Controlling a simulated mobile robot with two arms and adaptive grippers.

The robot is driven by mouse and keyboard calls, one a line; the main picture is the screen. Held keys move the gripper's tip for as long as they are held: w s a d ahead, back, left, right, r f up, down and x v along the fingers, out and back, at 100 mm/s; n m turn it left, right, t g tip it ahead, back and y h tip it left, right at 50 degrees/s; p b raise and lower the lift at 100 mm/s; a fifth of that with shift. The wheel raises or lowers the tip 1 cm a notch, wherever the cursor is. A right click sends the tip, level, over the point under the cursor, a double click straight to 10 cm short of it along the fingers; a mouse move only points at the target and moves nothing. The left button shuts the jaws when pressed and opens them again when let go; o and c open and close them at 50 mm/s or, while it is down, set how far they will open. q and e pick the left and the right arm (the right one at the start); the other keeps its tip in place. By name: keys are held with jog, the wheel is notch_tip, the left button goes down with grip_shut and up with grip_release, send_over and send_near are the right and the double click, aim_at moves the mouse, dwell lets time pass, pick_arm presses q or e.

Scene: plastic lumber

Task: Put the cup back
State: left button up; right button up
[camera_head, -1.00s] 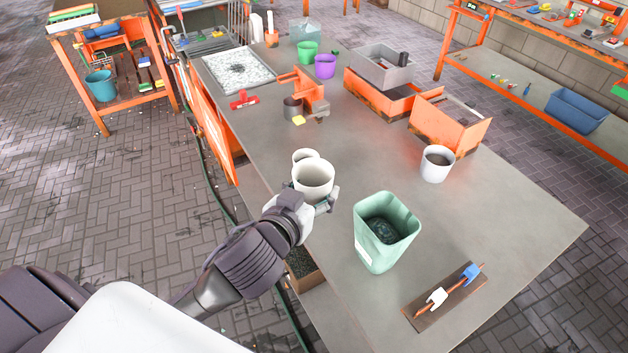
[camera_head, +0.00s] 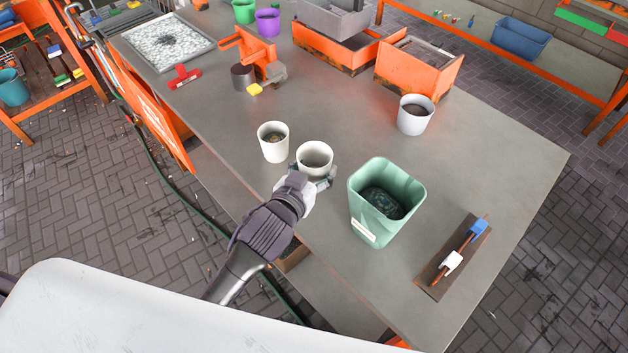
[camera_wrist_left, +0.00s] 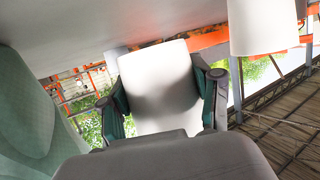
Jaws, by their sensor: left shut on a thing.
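A white cup (camera_head: 314,157) is held in my left gripper (camera_head: 322,181) near the front-left edge of the table. In the left wrist view the cup (camera_wrist_left: 160,85) sits between the two green-padded fingers of my left gripper (camera_wrist_left: 165,112), which is shut on it. In the head view it looks upright, at or close to the tabletop; I cannot tell whether it touches. A second whitish cup (camera_head: 273,143) stands just left of it, with something dark inside. My right gripper is not seen.
A green bin (camera_head: 387,205) stands right of the held cup. A white-grey cup (camera_head: 415,114) with dark contents stands farther back. A board with clips (camera_head: 453,257) lies at the right front. An orange vise (camera_head: 257,58) and orange boxes (camera_head: 418,68) stand behind. The table middle (camera_head: 335,105) is clear.

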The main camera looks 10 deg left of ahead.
aim_at(314, 180)
pick_arm(q)
jog(key=shift+f, duration=2.1)
jog(key=shift+f, duration=0.1)
jog(key=o, duration=1.2)
jog(key=shift+w, duration=0.1)
jog(key=b+v, duration=0.1)
jog(key=v, duration=1.1)
jog(key=shift+a, duration=0.1)
